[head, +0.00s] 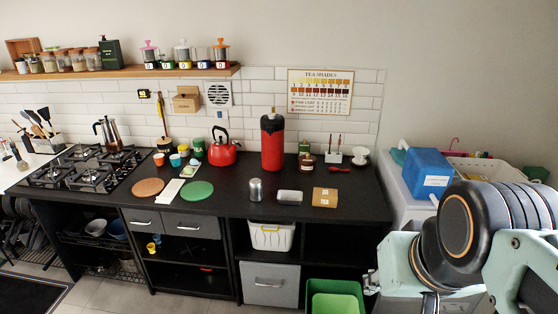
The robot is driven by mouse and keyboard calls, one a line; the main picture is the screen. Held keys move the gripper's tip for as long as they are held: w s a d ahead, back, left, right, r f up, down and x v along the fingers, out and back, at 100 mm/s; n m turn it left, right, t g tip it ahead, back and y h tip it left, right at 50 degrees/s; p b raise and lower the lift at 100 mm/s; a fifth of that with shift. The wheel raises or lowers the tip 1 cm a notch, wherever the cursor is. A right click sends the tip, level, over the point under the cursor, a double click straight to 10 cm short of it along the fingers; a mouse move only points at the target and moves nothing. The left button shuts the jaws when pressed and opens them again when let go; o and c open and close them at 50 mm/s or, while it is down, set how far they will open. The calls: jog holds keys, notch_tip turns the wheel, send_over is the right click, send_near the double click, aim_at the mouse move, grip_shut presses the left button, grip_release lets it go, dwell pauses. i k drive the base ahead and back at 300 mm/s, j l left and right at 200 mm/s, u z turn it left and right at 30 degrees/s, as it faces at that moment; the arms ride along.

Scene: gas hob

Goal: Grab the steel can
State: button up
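A silver steel can (256,190) stands upright on the black counter, in front of the red kettle and the red flask. A second silvery, rounded object (289,196) lies just to its right; I cannot tell if it is also a can. A small gap separates the two. My arm fills the lower right corner of the head view, well to the right of the can and apart from it. I cannot make out any gripper fingers, and nothing of mine touches the can.
The red flask (272,142) and red kettle (222,150) stand behind. A green bin (335,297) stands below the counter.

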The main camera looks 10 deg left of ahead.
aim_at(256, 185)
jog(key=j, duration=0.8)
jog(key=i+j, duration=0.15)
jog(key=j, duration=0.6)
jog(key=i+j, duration=0.15)
jog(key=j, duration=0.2)
jog(key=i+j, duration=0.15)
jog(key=j, duration=0.25)
jog(key=i+j, duration=0.6)
jog(key=i+z, duration=0.05)
jog(key=i, duration=0.05)
